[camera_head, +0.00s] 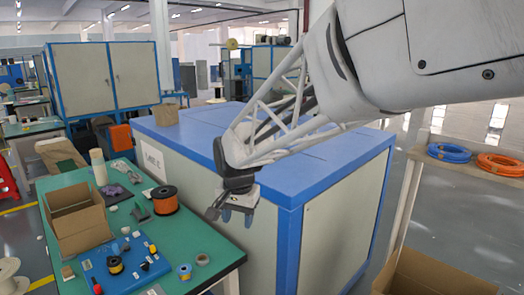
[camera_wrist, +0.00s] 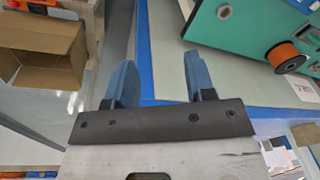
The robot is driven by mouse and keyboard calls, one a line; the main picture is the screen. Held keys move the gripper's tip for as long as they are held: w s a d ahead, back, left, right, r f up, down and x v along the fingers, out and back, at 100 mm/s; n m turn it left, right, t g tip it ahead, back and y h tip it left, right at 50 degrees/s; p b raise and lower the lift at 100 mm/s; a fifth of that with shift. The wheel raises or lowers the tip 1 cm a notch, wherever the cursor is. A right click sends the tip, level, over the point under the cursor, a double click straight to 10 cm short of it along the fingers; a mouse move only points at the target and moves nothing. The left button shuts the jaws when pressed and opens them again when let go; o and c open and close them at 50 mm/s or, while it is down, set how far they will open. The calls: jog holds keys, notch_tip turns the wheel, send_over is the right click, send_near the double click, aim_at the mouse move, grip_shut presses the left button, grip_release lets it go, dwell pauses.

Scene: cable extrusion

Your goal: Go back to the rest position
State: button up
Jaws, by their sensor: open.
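My gripper (camera_head: 231,213) hangs from my white lattice arm in the head view, in front of the blue-topped cabinet (camera_head: 320,170) and near the right end of the green table (camera_head: 205,238). In the wrist view my gripper (camera_wrist: 157,80) shows two blue fingers spread apart with nothing between them. Behind the fingers lies the cabinet's blue edge and pale side. The gripper touches nothing that I can see.
The green table holds an open cardboard box (camera_head: 80,222), an orange spool (camera_head: 165,200) and a blue board (camera_head: 122,268) with small parts. At right, a shelf (camera_head: 470,166) carries blue and orange cable coils, with a cardboard box (camera_head: 432,277) below. Grey floor is open beyond.

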jog(key=s+d+r+n, duration=0.1)
jog(key=s+d+r, duration=0.1)
jog(key=s+d, duration=1.2)
jog(key=s+d+f+n+t, duration=0.1)
jog(key=s+d+f+n, duration=0.1)
jog(key=s+d, duration=0.8)
jog(key=shift+s+d+f+h, duration=0.3)
jog(key=shift+s+f+h, duration=0.1)
jog(key=shift+s, duration=0.8)
jog(key=shift+w+r, duration=0.1)
